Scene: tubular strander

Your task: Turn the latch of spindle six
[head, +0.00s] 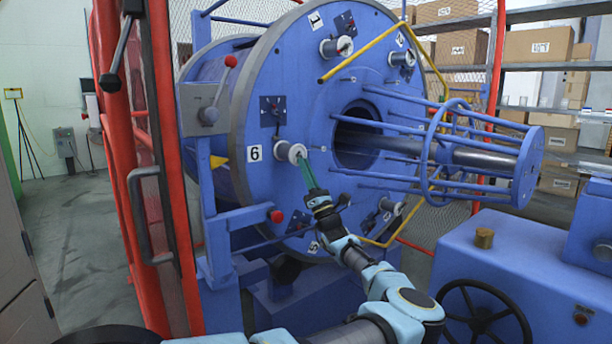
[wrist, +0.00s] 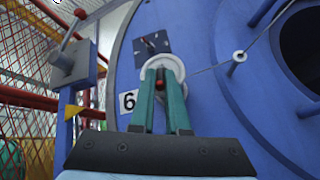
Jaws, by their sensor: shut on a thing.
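Spindle six (head: 291,151) is a grey stub with a white rim on the blue disc, beside a white label "6" (head: 254,153). In the wrist view my gripper (wrist: 161,80) is shut on the small red latch (wrist: 159,82), which shows between the two fingers. The fingers hide most of the latch, so its exact angle cannot be told.
A dark marked plate (head: 272,110) sits above spindle six. A grey box with a red-knobbed lever (head: 205,108) stands left on a blue post. Blue rods (head: 440,150) project from the disc's centre at right. A red guard frame (head: 170,160) stands at left.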

